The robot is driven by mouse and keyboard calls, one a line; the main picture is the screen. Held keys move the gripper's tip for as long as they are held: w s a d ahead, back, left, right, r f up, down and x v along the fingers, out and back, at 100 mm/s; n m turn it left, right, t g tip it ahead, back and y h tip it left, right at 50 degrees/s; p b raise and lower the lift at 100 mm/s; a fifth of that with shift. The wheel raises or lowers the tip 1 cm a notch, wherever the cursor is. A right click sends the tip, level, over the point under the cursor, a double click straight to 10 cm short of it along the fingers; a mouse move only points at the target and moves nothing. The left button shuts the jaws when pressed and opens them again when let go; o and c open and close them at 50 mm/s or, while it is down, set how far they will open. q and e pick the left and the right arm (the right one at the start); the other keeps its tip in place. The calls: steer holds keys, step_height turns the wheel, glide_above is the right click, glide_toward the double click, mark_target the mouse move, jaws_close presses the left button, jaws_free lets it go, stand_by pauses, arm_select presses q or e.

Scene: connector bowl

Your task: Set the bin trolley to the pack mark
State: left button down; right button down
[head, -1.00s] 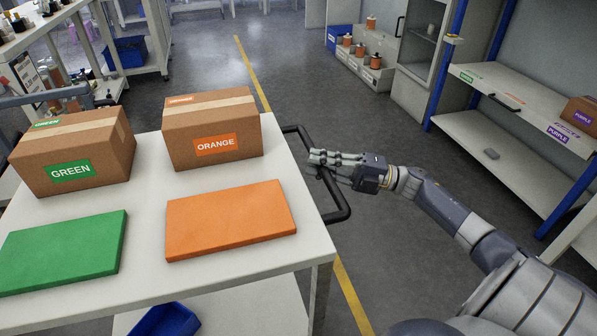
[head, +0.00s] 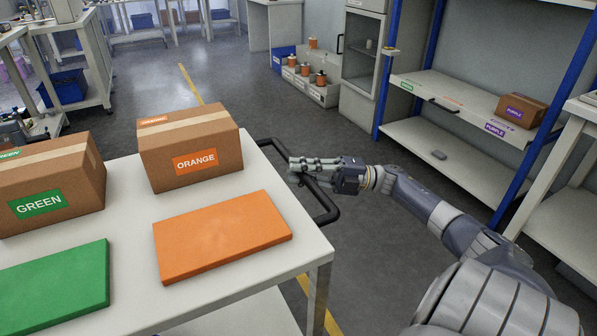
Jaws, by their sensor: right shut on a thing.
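The bin trolley (head: 240,290) is a white-topped cart at the lower left with a black push handle (head: 325,207) on its right side. My right gripper (head: 303,168) is shut on this handle, reaching in from the right. On the trolley top stand a box labelled ORANGE (head: 192,145) and a box labelled GREEN (head: 60,180). An orange mat (head: 222,235) and a green mat (head: 55,287) lie in front of them. My left gripper is not in view. I cannot make out a pack mark by name; a yellow floor line (head: 190,85) passes behind and under the trolley.
A shelf (head: 460,160) with blue posts stands at the right, holding a PURPLE box (head: 521,110). A stepped rack (head: 310,87) with orange-and-black items stands at the back. White benches (head: 90,70) stand at the far left. Grey floor is open between them.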

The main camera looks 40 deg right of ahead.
steer(key=c, duration=1.6)
jaws_free()
steer(key=shift+d, duration=0.25)
steer(key=shift+o, duration=0.6)
steer(key=shift+s+d, duration=0.1)
steer(key=shift+d, duration=0.05)
steer(key=v, duration=1.2)
